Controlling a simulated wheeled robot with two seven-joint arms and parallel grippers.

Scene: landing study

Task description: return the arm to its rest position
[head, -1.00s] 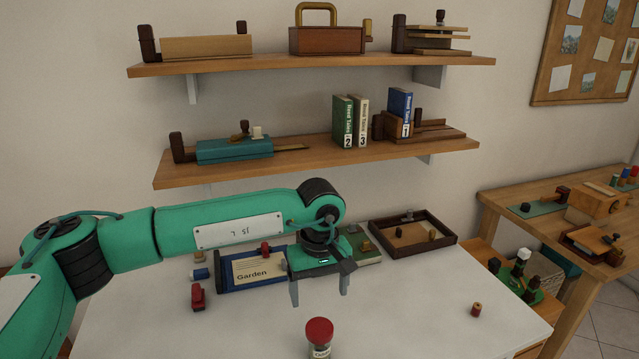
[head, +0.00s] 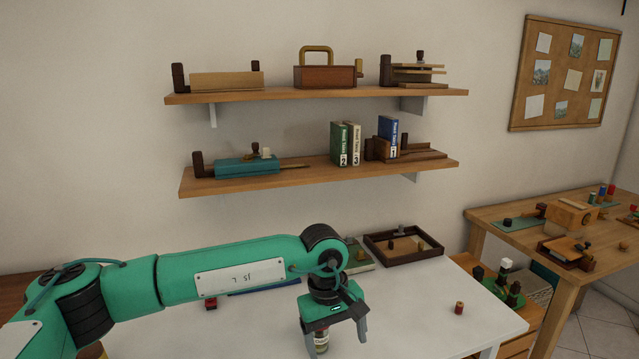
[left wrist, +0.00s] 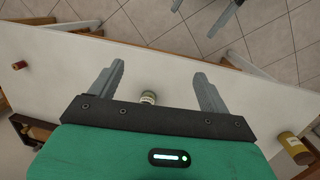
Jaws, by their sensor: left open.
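My left arm comes in from the left in the head view. Its gripper (head: 335,330) points down over the white table, with its fingers spread apart. A small jar (head: 321,340) shows between and beyond the fingers in the head view; its top is hidden by the gripper. In the left wrist view the two fingers (left wrist: 165,88) are wide apart with nothing clasped, and the jar (left wrist: 148,97) shows between them, partly hidden by the gripper's body. I cannot tell how far the fingers are from the jar.
The white table (head: 420,300) has free room at right, with a small red-topped spool (head: 459,308) near its edge. A dark tray (head: 437,252) lies at the back. Two wall shelves (head: 300,178) hang above. A wooden side table (head: 480,214) stands at right.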

